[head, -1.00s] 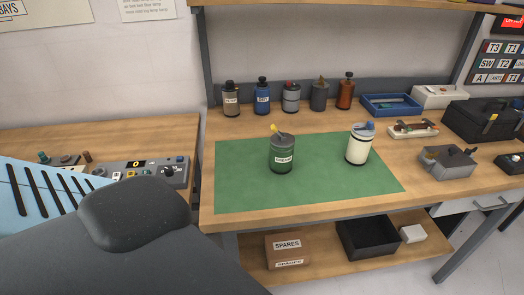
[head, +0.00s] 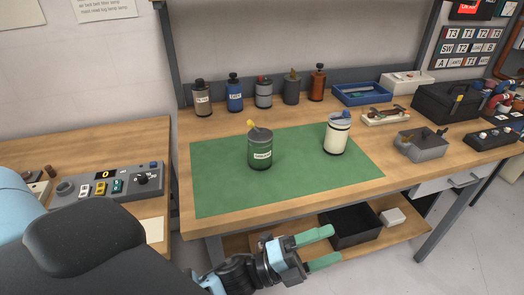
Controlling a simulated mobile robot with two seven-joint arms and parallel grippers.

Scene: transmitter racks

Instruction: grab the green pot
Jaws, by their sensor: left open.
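The green pot (head: 260,150) is a dark green cylinder with a white label and a yellow-tipped thing sticking out of its top. It stands upright on the left half of the green mat (head: 222,191) on the workbench. My left gripper (head: 325,248) is at the bottom centre, in front of the bench's front edge. Its two green fingers are apart and empty, pointing right. It is clear of the pot, which appears above and left of it. My right gripper is not in view.
A cream pot (head: 336,137) stands on the mat right of the green pot. Several bottles, including a blue one (head: 235,96), line the back. A blue tray (head: 362,95) and a grey bin (head: 421,148) are at right. A black box (head: 352,232) is on the lower shelf.

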